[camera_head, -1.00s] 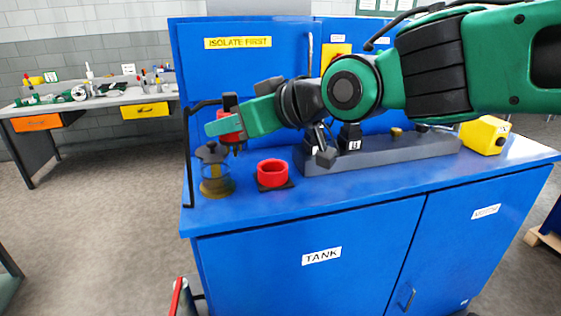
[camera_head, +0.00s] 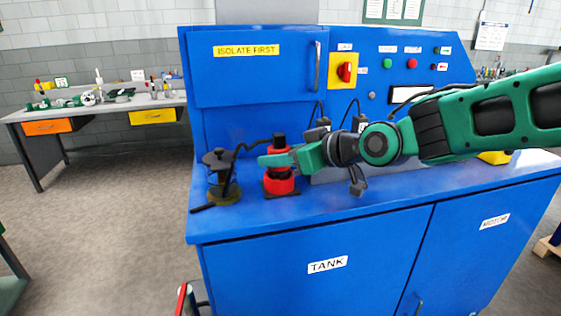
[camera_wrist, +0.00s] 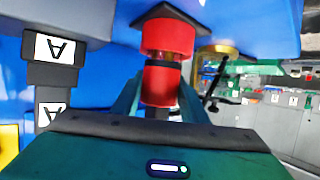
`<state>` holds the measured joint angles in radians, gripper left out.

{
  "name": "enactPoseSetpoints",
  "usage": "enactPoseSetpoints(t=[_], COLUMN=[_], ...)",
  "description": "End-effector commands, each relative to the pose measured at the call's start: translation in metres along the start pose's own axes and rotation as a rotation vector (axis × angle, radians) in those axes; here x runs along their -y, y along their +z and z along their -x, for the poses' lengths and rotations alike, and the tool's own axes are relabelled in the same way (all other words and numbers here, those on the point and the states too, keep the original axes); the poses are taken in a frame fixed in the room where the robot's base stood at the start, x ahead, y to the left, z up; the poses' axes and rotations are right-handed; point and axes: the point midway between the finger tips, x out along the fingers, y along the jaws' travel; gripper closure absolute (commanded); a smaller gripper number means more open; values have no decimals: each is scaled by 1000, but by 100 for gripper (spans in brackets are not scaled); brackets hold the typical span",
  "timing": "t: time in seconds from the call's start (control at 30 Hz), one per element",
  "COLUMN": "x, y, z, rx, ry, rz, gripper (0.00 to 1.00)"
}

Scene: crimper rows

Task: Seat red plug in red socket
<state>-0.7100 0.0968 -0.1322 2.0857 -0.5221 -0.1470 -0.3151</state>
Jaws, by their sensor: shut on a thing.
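The red plug (camera_head: 276,152) with its black top is upright in my gripper (camera_head: 286,160), directly above the red socket (camera_head: 279,186). The socket sits on a dark square base on the blue bench top. In the wrist view the plug (camera_wrist: 160,86) is between the two fingers of my gripper (camera_wrist: 160,100), and the socket (camera_wrist: 167,37) lines up closely with it. A dark band shows between the two red parts.
A grey block (camera_head: 340,172) stands to the right, partly behind my arm. The bench front (camera_head: 400,222) is clear.

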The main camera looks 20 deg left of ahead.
Motion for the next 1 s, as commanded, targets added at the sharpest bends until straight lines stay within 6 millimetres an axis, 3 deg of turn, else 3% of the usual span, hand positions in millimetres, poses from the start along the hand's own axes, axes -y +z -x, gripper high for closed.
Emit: enactPoseSetpoints(t=[0.07, 0.27, 0.3, 0.37, 0.77, 1.0], x=[0, -1, -1, 0, 0, 0], y=[8, 9, 9, 9, 8, 8], z=[-4, -4, -4, -4, 2, 40], rx=[0, -2, -1, -1, -2, -3], ry=[0, 2, 2, 1, 0, 2], rz=[0, 1, 0, 0, 0, 0], gripper=[91, 91, 53, 42, 42, 42])
